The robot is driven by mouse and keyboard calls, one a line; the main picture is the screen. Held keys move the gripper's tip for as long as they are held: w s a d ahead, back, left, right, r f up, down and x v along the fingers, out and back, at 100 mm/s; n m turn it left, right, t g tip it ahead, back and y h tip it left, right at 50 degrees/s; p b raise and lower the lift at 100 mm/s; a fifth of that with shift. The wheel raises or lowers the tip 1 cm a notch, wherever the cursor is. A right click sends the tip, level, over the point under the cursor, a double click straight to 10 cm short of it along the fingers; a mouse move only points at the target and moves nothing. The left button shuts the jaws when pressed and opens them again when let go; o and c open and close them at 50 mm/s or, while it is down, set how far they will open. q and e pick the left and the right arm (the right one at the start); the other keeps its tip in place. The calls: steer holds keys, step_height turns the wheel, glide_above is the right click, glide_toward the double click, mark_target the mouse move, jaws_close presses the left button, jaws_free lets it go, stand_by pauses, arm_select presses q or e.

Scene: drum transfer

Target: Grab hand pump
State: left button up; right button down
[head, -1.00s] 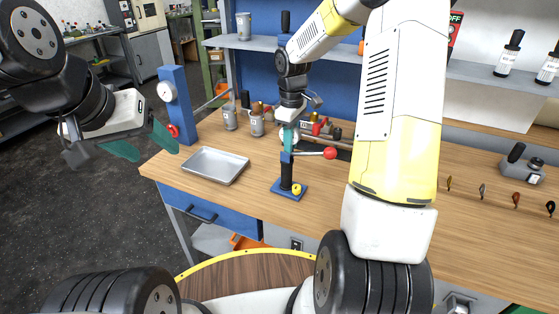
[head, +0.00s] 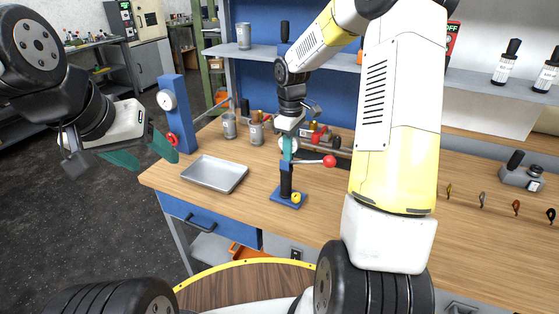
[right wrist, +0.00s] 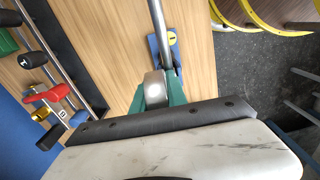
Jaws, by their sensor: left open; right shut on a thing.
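A stand with a square blue base (head: 289,198), a dark upright post and a lever ending in a red ball (head: 330,161) stands on the workbench. It appears to be the hand pump. My right gripper (head: 288,150) is at the top of its post, its teal fingers pointing down. In the right wrist view, the teal fingers (right wrist: 160,92) are shut on a grey rounded part of the pump (right wrist: 154,87), with a metal rod and the blue base beyond. My left gripper (head: 140,157) is open and empty, left of the bench.
A metal tray (head: 215,186) lies left of the pump. A blue column with a gauge (head: 177,120) stands at the bench's left end. Cans (head: 229,126) and assorted tools are behind the pump. A shelf (head: 262,47) runs above.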

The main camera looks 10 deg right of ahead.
steer(key=shift+r, duration=0.25)
